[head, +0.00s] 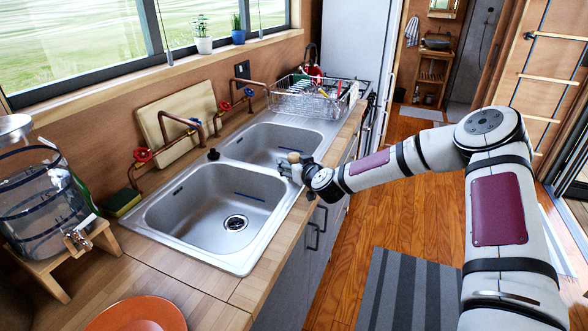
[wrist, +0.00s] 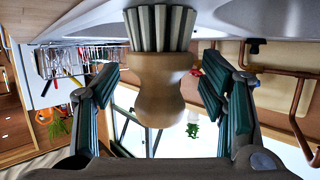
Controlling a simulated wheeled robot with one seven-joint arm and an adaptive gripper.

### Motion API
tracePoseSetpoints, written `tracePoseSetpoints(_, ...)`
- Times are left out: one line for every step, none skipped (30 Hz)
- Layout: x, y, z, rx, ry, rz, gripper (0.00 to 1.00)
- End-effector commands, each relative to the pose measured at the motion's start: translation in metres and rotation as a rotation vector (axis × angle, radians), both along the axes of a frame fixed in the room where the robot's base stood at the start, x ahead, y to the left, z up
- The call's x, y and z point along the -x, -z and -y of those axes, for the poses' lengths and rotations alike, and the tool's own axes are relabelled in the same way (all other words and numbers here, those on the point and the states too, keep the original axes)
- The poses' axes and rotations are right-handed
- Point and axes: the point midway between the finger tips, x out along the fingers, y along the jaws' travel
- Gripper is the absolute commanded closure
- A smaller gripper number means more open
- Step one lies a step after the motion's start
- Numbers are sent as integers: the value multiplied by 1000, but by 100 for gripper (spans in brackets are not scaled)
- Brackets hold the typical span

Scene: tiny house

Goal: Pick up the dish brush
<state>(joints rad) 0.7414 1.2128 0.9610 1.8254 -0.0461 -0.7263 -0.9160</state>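The dish brush has a round wooden knob and grey-green bristles. In the wrist view, which is upside down, the dish brush (wrist: 160,88) is in the middle, bristles toward the picture's top, so it is upright with its knob up. In the head view only a small tan bit of the brush (head: 293,157) shows at the sink's right rim. My gripper (wrist: 159,72) is open, one finger on each side of the brush, with visible gaps between fingers and knob. In the head view my gripper (head: 288,171) is over the sink's right edge and partly hides the brush.
The double sink (head: 215,215) has copper pipes (head: 180,122) and a cutting board (head: 172,118) behind it. A wire dish rack (head: 312,98) stands beyond it. A glass dispenser (head: 40,205) and an orange plate (head: 138,315) are at the near left. Open floor lies right of the counter.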

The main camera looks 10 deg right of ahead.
Motion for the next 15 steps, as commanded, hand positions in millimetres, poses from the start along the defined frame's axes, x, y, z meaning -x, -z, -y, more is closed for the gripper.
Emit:
tracePoseSetpoints(0, 0, 0, 0, 0, 0, 50)
tracePoseSetpoints(0, 0, 0, 0, 0, 0, 57)
tracePoseSetpoints(0, 0, 0, 0, 0, 0, 66)
tracePoseSetpoints(0, 0, 0, 0, 0, 0, 73)
tracePoseSetpoints(0, 0, 0, 0, 0, 0, 79)
tracePoseSetpoints(0, 0, 0, 0, 0, 0, 88)
tracePoseSetpoints(0, 0, 0, 0, 0, -1, 90)
tracePoseSetpoints(0, 0, 0, 0, 0, -1, 90)
tracePoseSetpoints(0, 1, 0, 0, 0, -1, 90)
tracePoseSetpoints(0, 1, 0, 0, 0, -1, 90)
tracePoseSetpoints(0, 1, 0, 0, 0, -1, 90)
tracePoseSetpoints(0, 1, 0, -1, 0, -1, 90)
tracePoseSetpoints(1, 1, 0, -1, 0, -2, 90)
tracePoseSetpoints(1, 1, 0, -1, 0, -2, 90)
tracePoseSetpoints(1, 1, 1, -1, 0, -2, 90)
